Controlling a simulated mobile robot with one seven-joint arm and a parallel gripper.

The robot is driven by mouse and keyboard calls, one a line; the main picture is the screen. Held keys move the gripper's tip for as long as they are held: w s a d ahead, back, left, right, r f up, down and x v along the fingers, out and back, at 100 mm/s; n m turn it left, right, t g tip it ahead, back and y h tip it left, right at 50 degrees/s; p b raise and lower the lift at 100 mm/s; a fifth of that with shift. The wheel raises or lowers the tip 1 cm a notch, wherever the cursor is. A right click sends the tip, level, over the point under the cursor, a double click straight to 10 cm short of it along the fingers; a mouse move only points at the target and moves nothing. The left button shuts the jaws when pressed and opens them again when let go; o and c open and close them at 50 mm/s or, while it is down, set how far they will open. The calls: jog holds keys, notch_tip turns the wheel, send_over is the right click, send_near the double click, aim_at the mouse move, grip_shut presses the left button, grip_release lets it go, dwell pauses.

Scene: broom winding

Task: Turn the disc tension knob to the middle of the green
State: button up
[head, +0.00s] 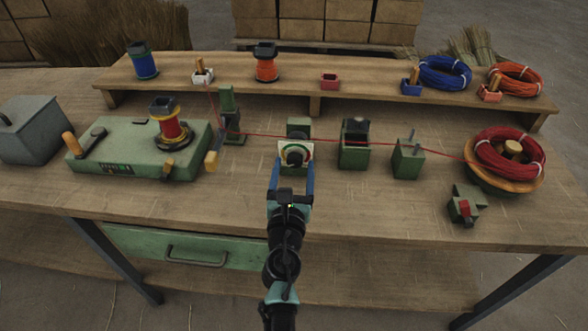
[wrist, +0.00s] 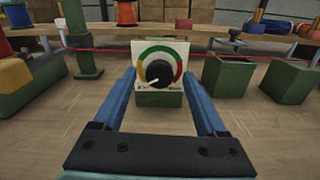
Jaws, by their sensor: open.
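The disc tension knob (wrist: 158,73) is round and black with a white pointer mark toward its lower left. It sits on a white dial plate (wrist: 141,54) with a coloured arc, green along the top and red at the right. The plate stands on a green block (wrist: 158,99). In the head view the knob (head: 294,155) is at the middle of the bench, partly behind my gripper. My gripper (head: 292,168) has blue fingers, open and empty. In the wrist view its fingers (wrist: 159,78) reach forward on either side of the knob, with a gap on both sides.
A red wire (head: 330,139) runs across the bench from the red coil (head: 510,153) to the left guide post (head: 229,115). Green blocks (head: 354,149) stand right of the dial. A green winder (head: 130,150) is at left. A raised shelf (head: 350,100) runs behind. Bench wood in front is clear.

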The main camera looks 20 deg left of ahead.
jog(key=shift+w+a, duration=0.15)
jog(key=shift+w, duration=0.2)
grip_shut()
